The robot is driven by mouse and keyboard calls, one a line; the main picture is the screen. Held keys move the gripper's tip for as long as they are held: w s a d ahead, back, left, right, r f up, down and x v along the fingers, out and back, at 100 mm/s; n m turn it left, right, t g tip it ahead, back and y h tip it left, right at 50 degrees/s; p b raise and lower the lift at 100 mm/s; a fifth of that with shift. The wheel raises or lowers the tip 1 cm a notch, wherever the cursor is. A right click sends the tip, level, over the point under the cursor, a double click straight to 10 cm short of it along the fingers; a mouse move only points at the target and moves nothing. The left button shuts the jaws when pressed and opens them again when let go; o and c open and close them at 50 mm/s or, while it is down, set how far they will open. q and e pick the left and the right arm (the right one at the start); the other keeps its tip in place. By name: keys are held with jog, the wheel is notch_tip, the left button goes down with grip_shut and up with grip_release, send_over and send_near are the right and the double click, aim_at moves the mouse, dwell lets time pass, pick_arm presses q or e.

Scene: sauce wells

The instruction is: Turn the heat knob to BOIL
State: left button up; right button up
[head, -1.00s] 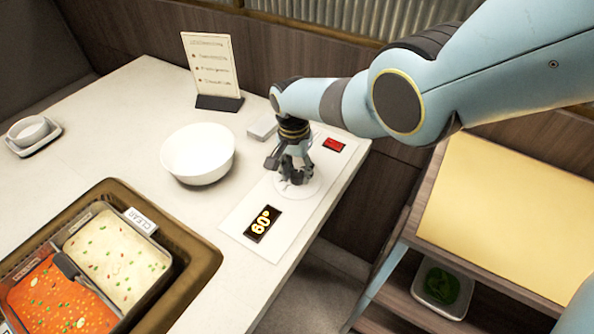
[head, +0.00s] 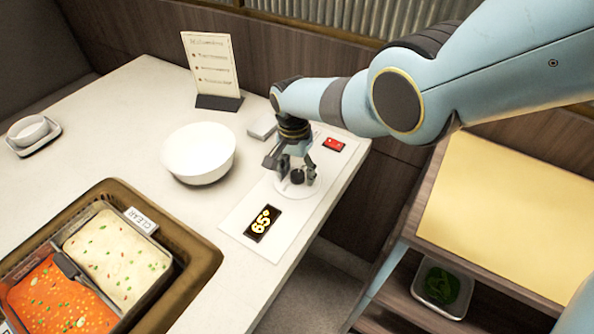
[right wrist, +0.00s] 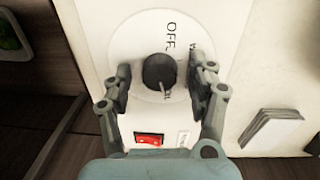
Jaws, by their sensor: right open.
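The dark round heat knob (right wrist: 160,72) sits on a pale round dial on the white control panel (right wrist: 100,25). In the right wrist view "OFF" is readable on the dial; another label is partly hidden by a finger. The knob also shows in the head view (head: 297,176). My right gripper (right wrist: 160,85) is open, its fingers on either side of the knob with gaps between. A red switch (head: 333,144) is at the panel's far end. My left gripper is not in view.
A white bowl (head: 198,153) stands left of the panel, with a sign (head: 211,65) behind it. A brown-framed pot (head: 203,250) with red and pale soups is at the front left. A shelf cart (head: 500,205) stands to the right.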

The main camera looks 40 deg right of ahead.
aim_at(295, 173)
jog(key=shift+w+r, duration=0.15)
jog(key=shift+r, duration=0.6)
notch_tip(295, 173, up, 10)
jog(key=shift+w+a+r, duration=0.15)
jog(key=shift+r, duration=0.1)
jog(key=shift+f, duration=0.1)
